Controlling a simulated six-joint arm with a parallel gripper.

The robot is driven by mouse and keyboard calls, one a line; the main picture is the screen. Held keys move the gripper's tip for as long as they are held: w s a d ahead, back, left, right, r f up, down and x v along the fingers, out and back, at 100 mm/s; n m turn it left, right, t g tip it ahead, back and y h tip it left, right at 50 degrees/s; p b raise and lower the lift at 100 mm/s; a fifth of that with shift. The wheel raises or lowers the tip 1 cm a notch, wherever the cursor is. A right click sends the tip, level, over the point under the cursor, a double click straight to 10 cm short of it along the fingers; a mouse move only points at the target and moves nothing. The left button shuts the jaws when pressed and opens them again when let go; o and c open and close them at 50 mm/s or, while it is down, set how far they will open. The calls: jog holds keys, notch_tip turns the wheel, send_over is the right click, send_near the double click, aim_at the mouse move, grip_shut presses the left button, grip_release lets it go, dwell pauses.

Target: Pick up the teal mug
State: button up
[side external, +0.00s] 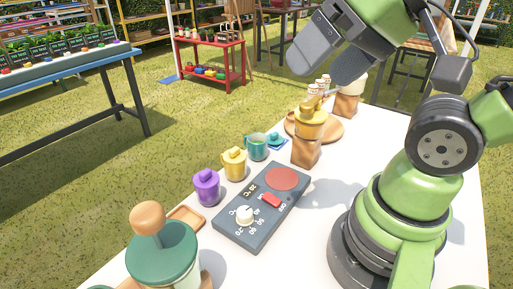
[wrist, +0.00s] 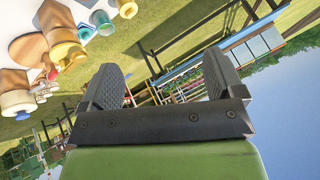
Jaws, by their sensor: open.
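The teal mug (side external: 256,147) stands upright on the white table, in a row with a yellow mug (side external: 234,163) and a purple mug (side external: 207,187). A teal item that looks like this mug also shows small near the top left of the wrist view (wrist: 102,21). My gripper (side external: 325,62) is raised high above the table, up and to the right of the mug and well apart from it. Its two fingers are spread with nothing between them in the wrist view (wrist: 162,82).
A dark scale-like device (side external: 262,205) lies right in front of the mugs. A yellow pot (side external: 310,118) on a wooden block stands right of the teal mug, near a round wooden tray (side external: 333,131). A green-lidded jar (side external: 162,252) stands at the front left.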

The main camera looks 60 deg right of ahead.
jog(key=n+g+h, duration=0.1)
jog(key=g+h, duration=0.1)
jog(key=g, duration=0.5)
send_over(256, 148)
jog(key=w+d, duration=0.2)
jog(key=d, duration=0.1)
notch_tip(256, 148, down, 21)
jog(key=f, duration=0.4)
jog(key=shift+s+a, duration=0.2)
jog(key=shift+f, duration=3)
jog(key=c, duration=1.1)
